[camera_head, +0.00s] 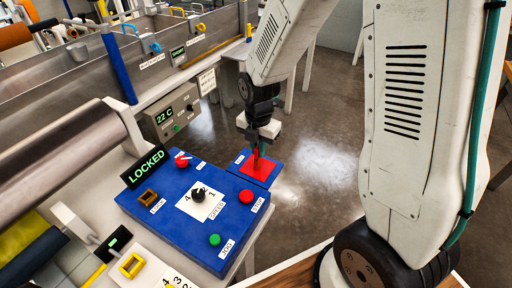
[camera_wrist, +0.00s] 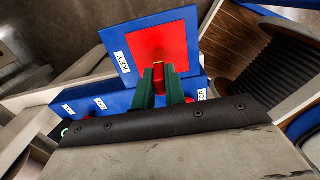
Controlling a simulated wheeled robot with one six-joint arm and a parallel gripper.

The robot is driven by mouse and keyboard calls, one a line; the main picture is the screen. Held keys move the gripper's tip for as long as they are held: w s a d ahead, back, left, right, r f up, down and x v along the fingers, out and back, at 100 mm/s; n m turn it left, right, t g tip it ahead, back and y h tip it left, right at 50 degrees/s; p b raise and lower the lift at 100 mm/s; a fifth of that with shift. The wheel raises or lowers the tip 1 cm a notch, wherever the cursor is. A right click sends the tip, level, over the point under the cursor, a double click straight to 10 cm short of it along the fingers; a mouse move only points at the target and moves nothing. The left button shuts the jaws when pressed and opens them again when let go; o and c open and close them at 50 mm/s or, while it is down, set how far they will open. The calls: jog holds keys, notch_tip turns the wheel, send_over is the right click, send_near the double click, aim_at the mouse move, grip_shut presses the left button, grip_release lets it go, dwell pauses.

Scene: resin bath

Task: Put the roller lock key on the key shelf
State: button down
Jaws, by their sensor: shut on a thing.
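The key shelf (camera_head: 243,171) is a blue plate with a red square on it, to the right of the blue control panel. It also shows in the wrist view (camera_wrist: 128,75), with a KEY label. My gripper (camera_head: 258,157) is over the red square, pointing down. The fingers hide most of the key. I cannot tell whether the key touches the shelf.
The blue control panel (camera_head: 172,218) has a speed dial (camera_head: 199,194), a red stop button (camera_head: 246,196), a green jog button (camera_head: 215,240) and a brown lock socket (camera_head: 148,197). A sign (camera_head: 146,166) reads LOCKED. A metal roller (camera_head: 60,160) lies to the left. Floor is clear beyond the shelf.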

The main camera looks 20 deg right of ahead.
jog(key=shift+f, duration=0.15)
jog(key=c, duration=1.5)
grip_release()
jog(key=shift+o, duration=0.2)
notch_tip(320, 180, up, 12)
jog(key=r, duration=0.1)
jog(key=s+d+r+m, duration=0.1)
jog(key=s+r+m, duration=0.2)
jog(key=s+m, duration=0.4)
jog(key=s+d+r+m, duration=0.1)
jog(key=s+r+m, duration=0.2)
jog(key=s+m, duration=0.5)
jog(key=s+d+r+m+t, duration=0.1)
jog(key=s+r+m, duration=0.2)
jog(key=s+m, duration=0.4)
jog(key=shift+s+r+m, duration=0.15)
jog(key=shift+r+m, duration=0.1)
jog(key=shift+m, duration=1.35)
